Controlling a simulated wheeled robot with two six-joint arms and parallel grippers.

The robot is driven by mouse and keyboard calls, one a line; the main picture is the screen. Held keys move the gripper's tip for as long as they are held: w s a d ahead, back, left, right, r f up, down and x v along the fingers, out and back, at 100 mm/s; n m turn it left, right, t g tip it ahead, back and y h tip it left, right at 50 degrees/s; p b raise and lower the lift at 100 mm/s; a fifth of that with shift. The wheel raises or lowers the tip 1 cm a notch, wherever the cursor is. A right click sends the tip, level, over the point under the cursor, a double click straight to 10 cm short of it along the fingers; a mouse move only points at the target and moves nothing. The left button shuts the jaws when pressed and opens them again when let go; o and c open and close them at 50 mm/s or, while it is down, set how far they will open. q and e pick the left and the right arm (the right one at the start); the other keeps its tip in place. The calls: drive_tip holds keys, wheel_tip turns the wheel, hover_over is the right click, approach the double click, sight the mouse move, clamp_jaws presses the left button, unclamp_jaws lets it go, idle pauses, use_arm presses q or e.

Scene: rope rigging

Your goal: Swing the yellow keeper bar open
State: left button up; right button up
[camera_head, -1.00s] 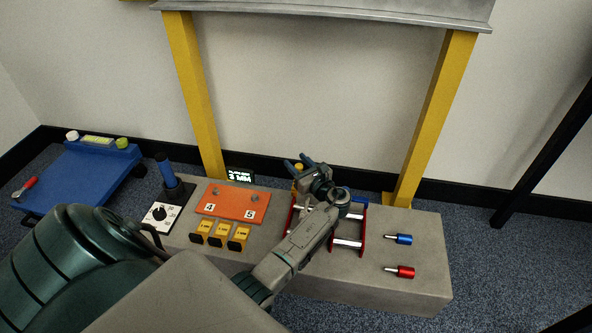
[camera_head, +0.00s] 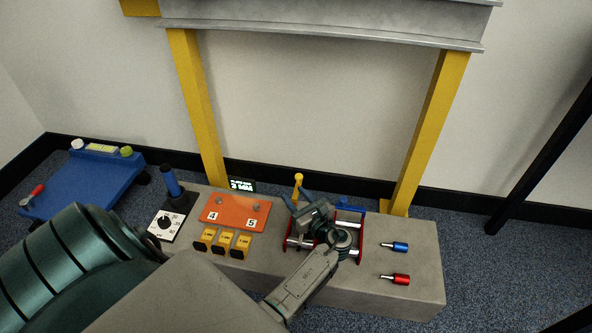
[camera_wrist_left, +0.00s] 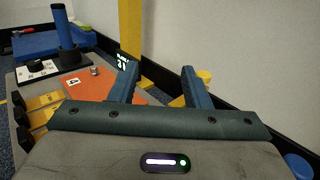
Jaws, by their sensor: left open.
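The yellow keeper bar, as far as I can tell, is the small upright yellow piece with a round knob (camera_head: 298,181) at the back of the red-sided frame (camera_head: 361,245) on the grey block. The yellow knob also shows in the left wrist view (camera_wrist_left: 204,76), just right of the right-hand finger. My left gripper (camera_head: 291,191) is open, its blue fingers close to the knob. In the left wrist view the fingers (camera_wrist_left: 158,70) stand apart with nothing held between them. My gripper and wrist hide much of the red-sided frame and the bar's lower part. My right gripper is out of view.
Blue (camera_head: 400,247) and red (camera_head: 401,279) pins lie right. Yellow posts (camera_head: 425,135) carry a grey beam (camera_head: 330,28) behind.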

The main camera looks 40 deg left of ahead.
use_arm(q)
drive_tip(key=shift+s+d+r+p, duration=0.1)
drive_tip(key=shift+s+d+p, duration=0.05)
drive_tip(key=shift+s+d, duration=0.4)
drive_tip(key=shift+s+d+r+p, duration=0.15)
drive_tip(key=shift+s+d, duration=0.15)
drive_tip(key=shift+s, duration=0.3)
